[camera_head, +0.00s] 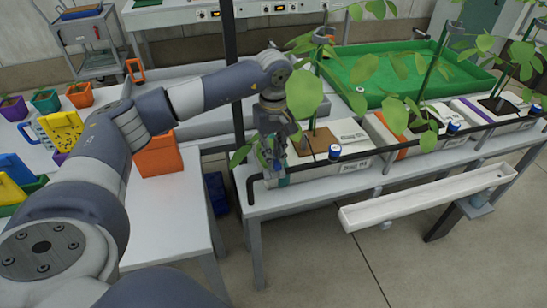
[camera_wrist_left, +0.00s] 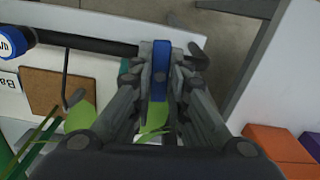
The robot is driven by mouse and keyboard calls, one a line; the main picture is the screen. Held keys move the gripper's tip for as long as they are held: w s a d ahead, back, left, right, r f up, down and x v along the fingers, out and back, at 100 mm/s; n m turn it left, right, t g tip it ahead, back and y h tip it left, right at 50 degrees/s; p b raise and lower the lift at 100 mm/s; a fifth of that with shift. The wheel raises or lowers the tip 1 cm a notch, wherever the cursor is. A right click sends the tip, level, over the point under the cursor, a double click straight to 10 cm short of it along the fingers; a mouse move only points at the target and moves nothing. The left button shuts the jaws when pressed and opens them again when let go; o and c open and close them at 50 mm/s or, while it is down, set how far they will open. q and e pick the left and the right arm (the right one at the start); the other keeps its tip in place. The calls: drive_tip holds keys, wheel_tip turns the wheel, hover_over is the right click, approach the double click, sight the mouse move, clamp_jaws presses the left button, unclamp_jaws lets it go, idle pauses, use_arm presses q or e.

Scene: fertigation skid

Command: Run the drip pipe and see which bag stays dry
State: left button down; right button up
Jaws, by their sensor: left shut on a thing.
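My left gripper (camera_head: 272,165) is at the left end of the black drip pipe (camera_head: 410,145). In the left wrist view, its fingers (camera_wrist_left: 160,60) are shut on a narrow blue lever (camera_wrist_left: 160,55) at the pipe's end. White grow bags with plants stand in a row behind the pipe: a near bag (camera_head: 320,172), a middle bag (camera_head: 400,135) and a far bag (camera_head: 500,117). Blue-topped fittings, such as one by the near bag (camera_head: 334,151), sit along the pipe. One also shows in the left wrist view (camera_wrist_left: 14,42). I cannot make out water at any bag. My right gripper is out of view.
A long white trough (camera_head: 425,197) hangs in front of the bag bench. A green tray (camera_head: 400,70) lies behind. An orange pot (camera_head: 158,155) stands on the white table at left, with yellow and blue containers. Leaves hang close to the gripper.

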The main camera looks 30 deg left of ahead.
use_arm(q)
drive_tip(key=shift+m+b, duration=0.3)
drive_tip(key=shift+m, duration=0.3)
drive_tip(key=shift+r, duration=0.1)
drive_tip(key=c, duration=1.6)
unclamp_jaws()
drive_tip(key=shift+o, duration=0.2)
wheel_tip(320, 180, up, 12)
drive_tip(key=shift+d+m, duration=0.1)
drive_tip(key=shift+m, duration=0.2)
